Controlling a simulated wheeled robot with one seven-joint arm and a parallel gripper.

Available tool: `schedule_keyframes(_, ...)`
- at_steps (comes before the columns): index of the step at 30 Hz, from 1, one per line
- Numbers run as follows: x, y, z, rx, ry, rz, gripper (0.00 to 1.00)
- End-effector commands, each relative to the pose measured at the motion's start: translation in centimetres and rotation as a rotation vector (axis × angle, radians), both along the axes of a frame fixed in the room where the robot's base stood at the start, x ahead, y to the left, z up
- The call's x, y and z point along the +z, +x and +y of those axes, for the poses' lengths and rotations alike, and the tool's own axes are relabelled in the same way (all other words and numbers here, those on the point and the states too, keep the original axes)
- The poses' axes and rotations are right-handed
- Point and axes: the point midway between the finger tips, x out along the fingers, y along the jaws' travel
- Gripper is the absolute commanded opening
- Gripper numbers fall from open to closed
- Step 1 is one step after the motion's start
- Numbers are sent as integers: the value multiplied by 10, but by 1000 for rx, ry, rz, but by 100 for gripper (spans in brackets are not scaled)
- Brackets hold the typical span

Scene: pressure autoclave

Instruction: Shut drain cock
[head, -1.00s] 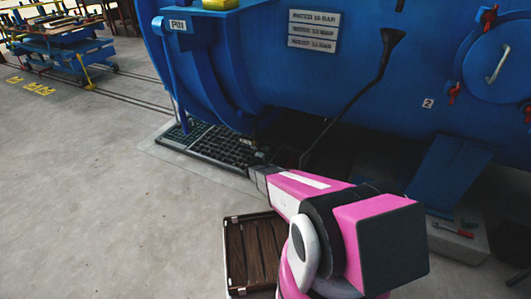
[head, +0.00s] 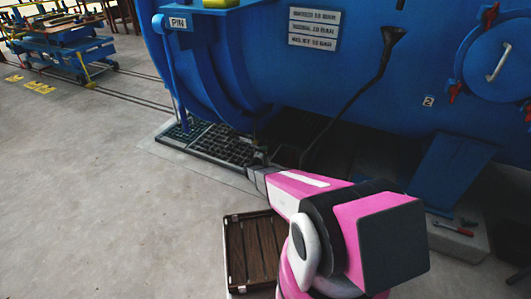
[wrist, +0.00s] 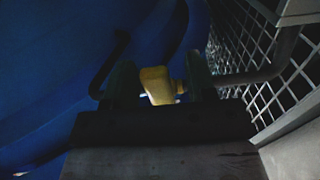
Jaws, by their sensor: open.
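In the wrist view a yellow block-like part (wrist: 157,86), apparently the drain cock's handle, sits between the two dark fingers of my gripper (wrist: 160,84). The fingers are open, with a gap visible on the right side; contact on the left cannot be told. A grey pipe (wrist: 262,74) runs right from beside the yellow part. In the head view my gripper (head: 257,161) reaches low beneath the blue autoclave vessel (head: 300,80), and the cock cannot be made out there.
A floor grating (head: 215,143) lies under the vessel, left of my gripper; its mesh (wrist: 275,85) is close on the right in the wrist view. A dark rod (head: 345,110) slants down the vessel. A wooden-slatted crate (head: 228,260) stands on the floor nearby. Open floor lies left.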

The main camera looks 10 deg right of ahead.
Motion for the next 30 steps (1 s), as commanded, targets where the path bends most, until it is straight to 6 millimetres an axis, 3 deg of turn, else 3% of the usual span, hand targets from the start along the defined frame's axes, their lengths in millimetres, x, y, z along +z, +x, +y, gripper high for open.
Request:
schedule_keyframes(9,1,-51,36,2,1,1,51)
schedule_keyframes(15,1,-71,51,1,2,0,51)
schedule_keyframes(30,0,-77,56,0,2,0,51)
